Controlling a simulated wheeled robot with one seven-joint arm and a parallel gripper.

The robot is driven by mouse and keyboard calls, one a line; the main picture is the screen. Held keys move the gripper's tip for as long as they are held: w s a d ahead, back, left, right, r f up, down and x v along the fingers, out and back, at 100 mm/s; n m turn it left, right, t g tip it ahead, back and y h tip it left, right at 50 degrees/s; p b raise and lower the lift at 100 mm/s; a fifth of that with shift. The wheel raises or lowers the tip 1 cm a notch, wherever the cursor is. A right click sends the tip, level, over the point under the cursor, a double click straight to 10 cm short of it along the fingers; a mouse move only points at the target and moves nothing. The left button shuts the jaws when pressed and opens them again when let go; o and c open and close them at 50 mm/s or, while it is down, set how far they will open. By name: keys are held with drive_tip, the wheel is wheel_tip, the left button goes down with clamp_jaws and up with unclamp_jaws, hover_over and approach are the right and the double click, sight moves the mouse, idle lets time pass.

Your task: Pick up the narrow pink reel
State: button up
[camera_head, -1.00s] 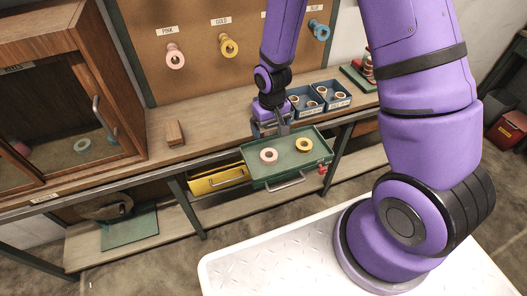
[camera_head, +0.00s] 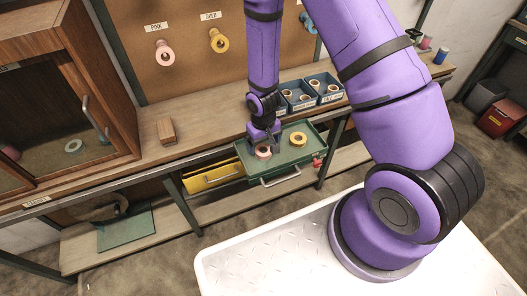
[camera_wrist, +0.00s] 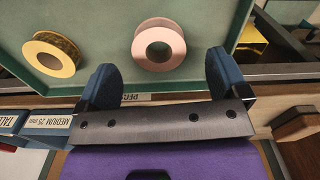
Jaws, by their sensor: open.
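A pink reel (camera_head: 263,153) lies flat in the open green drawer (camera_head: 309,154), left of a yellow reel (camera_head: 298,139). The pink reel (camera_wrist: 180,45) also shows in the wrist view, just beyond the gap between my fingertips. My gripper (camera_head: 264,140) points down over the drawer at the pink reel, partly covering it in the head view. In the wrist view my gripper (camera_wrist: 162,75) has its two blue fingers wide apart with nothing between them. The yellow reel (camera_wrist: 68,50) lies to the left there. Another pink reel (camera_head: 165,55) hangs on the board under the PINK label.
Blue bins (camera_head: 322,84) holding reels stand on the bench behind the drawer. A yellow drawer (camera_head: 212,176) is left of the green one. A wooden block (camera_head: 166,131) and a glass-fronted cabinet (camera_head: 55,110) are further left. A gold reel (camera_head: 218,41) hangs on the board.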

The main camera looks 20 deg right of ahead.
sight(264, 148)
drive_tip(key=shift+d+f, duration=0.1)
drive_tip(key=shift+f, duration=1.6)
drive_tip(key=c, duration=1)
drive_tip(key=shift+r, duration=0.1)
